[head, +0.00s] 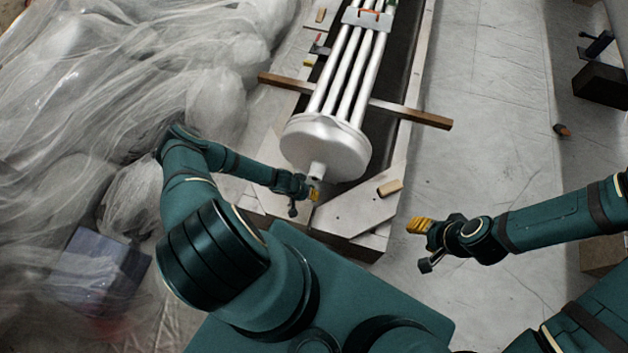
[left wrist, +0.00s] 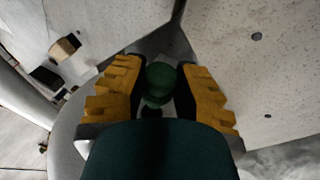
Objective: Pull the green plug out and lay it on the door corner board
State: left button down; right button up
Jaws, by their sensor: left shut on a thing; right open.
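The green plug (left wrist: 160,82) shows between the yellow fingers of my left gripper (left wrist: 162,90) in the left wrist view, which is shut on it. In the head view my left gripper (head: 314,192) is at the short spout of the white cylinder (head: 326,147); the plug is hidden there. I cannot tell whether the plug is still seated in the spout. A pale corner board (head: 350,208) lies just below and right of the gripper; it also shows in the left wrist view (left wrist: 105,22). My right gripper (head: 418,227) is open and empty, right of the board.
A small wooden block (head: 390,187) lies on the corner board. A wooden bar (head: 412,114) crosses under the white pipes (head: 350,65). Plastic sheeting (head: 110,90) covers the left. A dark box (head: 601,85) stands at the right; the floor between is mostly clear.

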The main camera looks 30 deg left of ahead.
pick_arm(q)
jog(key=shift+s, duration=0.1)
jog(key=shift+s+d+p, duration=0.25)
jog(key=shift+s+p, duration=0.2)
jog(key=shift+s, duration=0.5)
jog(key=shift+s+d+p, duration=0.2)
jog(key=shift+s+p, duration=0.25)
jog(key=shift+s, duration=0.45)
notch_tip(320, 180, up, 25)
jog(key=m+g+h, duration=0.1)
jog(key=m, duration=0.2)
send_over(312, 187)
jog(key=w+d, duration=0.2)
jog(key=w, duration=0.1)
jog(key=s+d+r, duration=0.1)
jog(key=d+r, duration=0.2)
jog(key=r, duration=0.7)
jog(key=s+d+r, duration=0.1)
jog(key=d+r, duration=0.3)
jog(key=r, duration=0.7)
jog(key=shift+r+m, duration=0.15)
jog(key=shift+m, duration=0.15)
